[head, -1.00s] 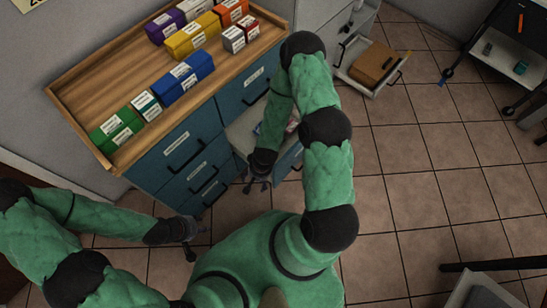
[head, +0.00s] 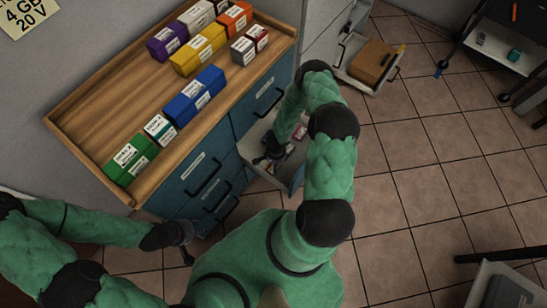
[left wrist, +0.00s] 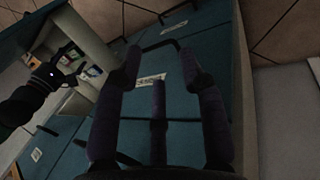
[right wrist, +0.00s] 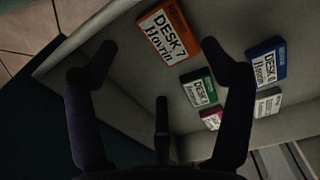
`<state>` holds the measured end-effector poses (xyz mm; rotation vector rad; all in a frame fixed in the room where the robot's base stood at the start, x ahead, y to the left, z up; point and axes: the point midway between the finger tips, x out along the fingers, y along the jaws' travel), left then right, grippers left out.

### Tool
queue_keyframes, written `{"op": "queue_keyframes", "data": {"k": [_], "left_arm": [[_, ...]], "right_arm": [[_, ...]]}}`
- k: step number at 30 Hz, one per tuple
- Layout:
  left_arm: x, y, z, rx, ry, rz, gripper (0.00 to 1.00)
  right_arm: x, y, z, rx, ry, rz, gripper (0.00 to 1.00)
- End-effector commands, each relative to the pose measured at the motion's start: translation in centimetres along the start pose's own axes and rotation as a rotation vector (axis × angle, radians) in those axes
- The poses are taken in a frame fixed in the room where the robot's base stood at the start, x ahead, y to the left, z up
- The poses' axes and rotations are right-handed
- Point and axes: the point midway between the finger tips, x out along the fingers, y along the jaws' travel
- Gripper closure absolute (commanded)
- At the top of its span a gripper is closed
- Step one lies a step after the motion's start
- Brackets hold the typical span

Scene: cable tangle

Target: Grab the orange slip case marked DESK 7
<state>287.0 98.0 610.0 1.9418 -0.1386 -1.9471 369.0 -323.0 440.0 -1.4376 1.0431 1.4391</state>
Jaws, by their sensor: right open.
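An orange case (right wrist: 168,34) with a white label lies in an open drawer (right wrist: 103,27) in the right wrist view. In the head view, my right gripper (head: 270,160) is over the pulled-out drawer (head: 258,128), where the orange case cannot be made out. My left gripper (left wrist: 160,70) is open and empty, low beside the cabinet front.
Labelled boxes, including an orange one (head: 235,17), stand on the wooden top (head: 110,88). Another open drawer holds a brown box (head: 371,62).

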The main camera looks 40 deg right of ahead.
Motion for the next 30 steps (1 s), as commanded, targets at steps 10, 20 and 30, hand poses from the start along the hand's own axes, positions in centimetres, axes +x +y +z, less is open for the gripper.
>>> {"op": "queue_keyframes", "data": {"k": [10,20,30], "left_arm": [[1.3,-0.5,-0.1,0.000,0.001,0.000,0.60],[3.1,-1.1,-0.2,0.000,0.001,0.000,0.60],[2.9,-1.1,-0.2,0.000,0.001,0.000,0.60]], "right_arm": [[2.4,-0.1,-0.1,0.001,0.000,0.000,0.18],[5.8,-0.3,-0.2,0.000,0.000,0.000,0.18],[5.7,-0.3,-0.2,0.000,0.000,0.000,0.53]]}}
